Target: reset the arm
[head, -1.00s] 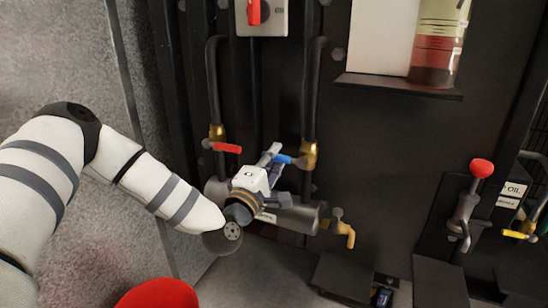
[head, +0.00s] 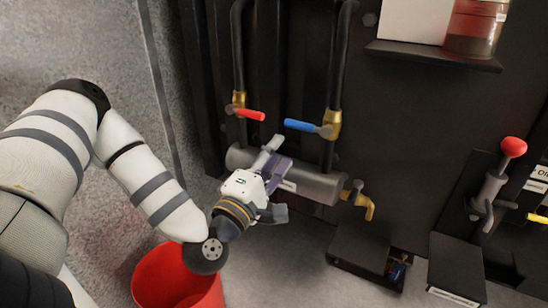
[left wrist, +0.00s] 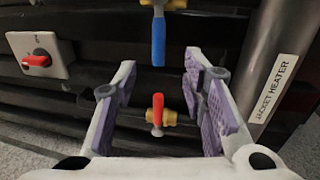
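My left gripper (head: 272,160) is in front of the grey heater cylinder (head: 318,184), below two valve handles. In the left wrist view its purple-padded fingers (left wrist: 165,98) are spread wide with nothing held between them. The red valve handle (head: 250,114) and the blue valve handle (head: 300,125) sit on brass valves on black hoses, both apart from the gripper. The wrist view also shows the red handle (left wrist: 158,108) beyond the fingers and the blue handle (left wrist: 158,42) above it. My right gripper is not in view.
A red bucket (head: 175,278) stands on the floor below my left forearm. A brass tap (head: 360,204) sticks out at the cylinder's right end. A red-knobbed lever (head: 512,148) and a shelf (head: 432,56) are further right. The wrist view shows a red rotary switch (left wrist: 38,61).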

